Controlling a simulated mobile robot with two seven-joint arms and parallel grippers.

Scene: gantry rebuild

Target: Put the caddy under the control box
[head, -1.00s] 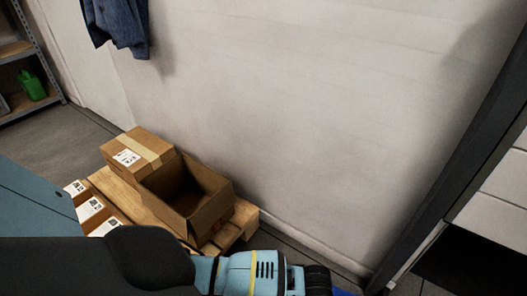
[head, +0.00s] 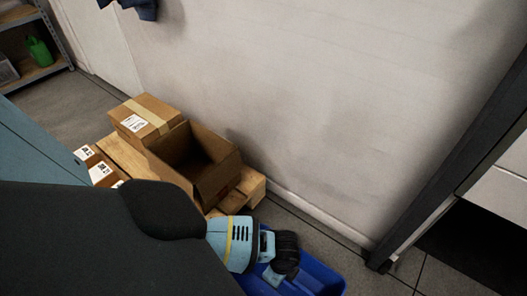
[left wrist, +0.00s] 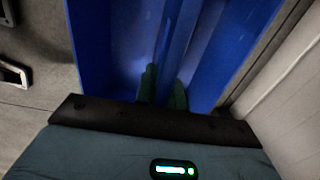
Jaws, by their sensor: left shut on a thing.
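The blue caddy (head: 325,277) shows at the bottom edge of the head view, partly cut off and partly behind my left arm. In the left wrist view the caddy (left wrist: 92,45) fills the upper middle, with a blue bar running along its centre. My left gripper (left wrist: 163,86) has its dark green fingers on either side of that bar and is shut on it. In the head view the left gripper (head: 284,266) is over the caddy's left part. I cannot make out the control box in either view. My right gripper is not in view.
A wooden pallet (head: 250,188) with an open cardboard box (head: 215,182) and a taped carton (head: 146,118) stands against the wall, behind my left arm. A dark post (head: 440,180) rises at the right. Grey floor is clear between caddy and post.

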